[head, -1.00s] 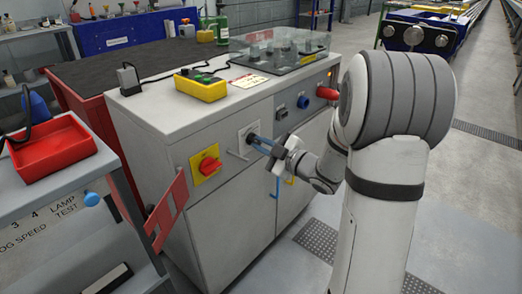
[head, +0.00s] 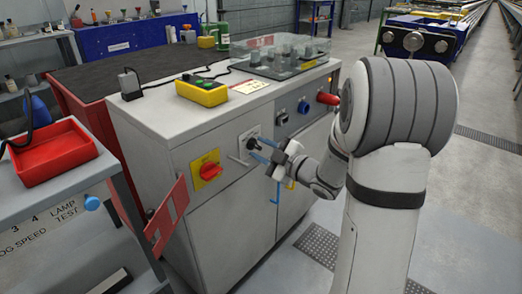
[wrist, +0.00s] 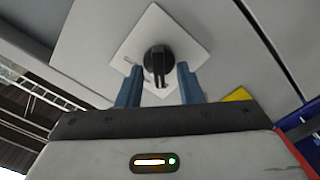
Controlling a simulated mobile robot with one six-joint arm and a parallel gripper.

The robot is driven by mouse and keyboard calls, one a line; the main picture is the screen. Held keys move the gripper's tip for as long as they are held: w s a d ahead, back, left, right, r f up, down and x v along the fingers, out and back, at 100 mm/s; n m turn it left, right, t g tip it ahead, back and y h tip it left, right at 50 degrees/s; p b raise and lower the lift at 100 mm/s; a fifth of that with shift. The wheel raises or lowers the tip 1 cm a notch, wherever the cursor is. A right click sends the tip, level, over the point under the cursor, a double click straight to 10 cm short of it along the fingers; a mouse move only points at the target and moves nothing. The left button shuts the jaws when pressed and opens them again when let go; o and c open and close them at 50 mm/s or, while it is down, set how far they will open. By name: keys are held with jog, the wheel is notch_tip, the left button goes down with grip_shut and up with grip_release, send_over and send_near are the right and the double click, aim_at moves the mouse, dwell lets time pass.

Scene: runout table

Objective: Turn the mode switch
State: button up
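The mode switch, a black rotary knob on a white square plate, is on the grey cabinet's front in the head view (head: 252,144). In the wrist view its knob (wrist: 158,60) is near the middle, with its narrow grip pointing down the picture. My gripper (head: 258,149) is in front of the plate with two blue fingers apart. In the wrist view my gripper (wrist: 158,78) has one finger on each side of the knob's lower part, with visible gaps. The fingers do not appear to touch the knob.
A red switch on a yellow plate (head: 207,171) is left of the mode switch. A blue knob (head: 303,106) and a red handle (head: 327,98) are to the right. A yellow control box (head: 202,91) lies on the cabinet top. A red hinged panel (head: 166,219) sticks out at left.

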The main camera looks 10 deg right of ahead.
jog(key=p+v, duration=0.1)
jog(key=v, duration=0.6)
jog(key=shift+s+d+p, duration=0.25)
jog(key=shift+s+p, duration=0.05)
jog(key=s+d+r+m+g+h+p, duration=0.1)
jog(key=d+r+m+g+h+p, duration=0.25)
jog(key=r+m+h+p, duration=1)
jog(key=s+a+r+m+g+y+p, duration=0.1)
jog(key=s+a+r+g+p, duration=0.3)
jog(key=s+r+p, duration=0.3)
jog(key=s+a+r+m+g+y+p, duration=0.1)
jog(key=s+a+r+g+p, duration=0.3)
jog(key=s, duration=0.9)
notch_tip(320, 180, up, 3)
jog(key=y+p, duration=0.1)
jog(key=p, duration=0.3)
jog(key=shift+s+a+m, duration=0.3)
jog(key=shift+m, duration=0.05)
